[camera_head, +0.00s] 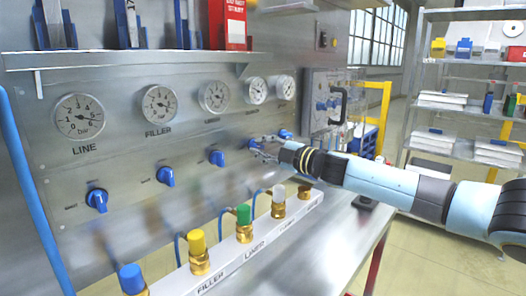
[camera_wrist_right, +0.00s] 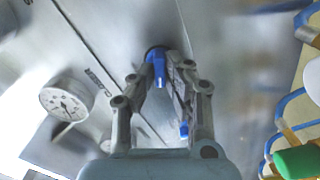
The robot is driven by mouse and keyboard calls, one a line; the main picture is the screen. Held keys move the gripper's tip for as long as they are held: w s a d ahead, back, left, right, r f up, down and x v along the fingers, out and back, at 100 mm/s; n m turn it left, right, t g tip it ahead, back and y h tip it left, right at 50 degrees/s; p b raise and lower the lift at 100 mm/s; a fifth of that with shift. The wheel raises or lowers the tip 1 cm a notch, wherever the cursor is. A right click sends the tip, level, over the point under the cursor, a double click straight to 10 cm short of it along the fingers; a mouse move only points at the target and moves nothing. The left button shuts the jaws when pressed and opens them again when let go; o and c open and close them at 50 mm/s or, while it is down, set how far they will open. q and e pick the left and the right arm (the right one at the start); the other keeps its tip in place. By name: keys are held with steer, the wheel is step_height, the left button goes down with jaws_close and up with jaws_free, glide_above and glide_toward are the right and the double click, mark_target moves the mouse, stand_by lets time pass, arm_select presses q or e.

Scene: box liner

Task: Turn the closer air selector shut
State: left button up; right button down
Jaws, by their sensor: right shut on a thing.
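A row of blue air selector knobs runs along the steel panel under the gauges in the head view. The nearest knob (camera_head: 97,199) is at the left, with others (camera_head: 166,177) and (camera_head: 217,158) further along. My right gripper (camera_head: 258,147) is at the fourth knob (camera_head: 254,143), its fingers closed around it. In the right wrist view the gripper (camera_wrist_right: 160,68) has the blue knob (camera_wrist_right: 155,58) between its fingertips, partly hidden by them. My left gripper is not in view.
Pressure gauges (camera_head: 80,116) line the panel above the knobs. Below, a white rail (camera_head: 262,238) carries brass fittings with coloured caps and blue hoses close under my right arm. A shelf (camera_head: 120,60) overhangs the panel. Shelving (camera_head: 458,120) stands at the back right.

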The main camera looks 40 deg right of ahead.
steer(key=shift+f+n+b, duration=0.15)
steer(key=shift+n+b, duration=0.45)
steer(key=shift+n, duration=1.4)
steer(key=c, duration=1.4)
jaws_free()
steer(key=shift+o, duration=0.2)
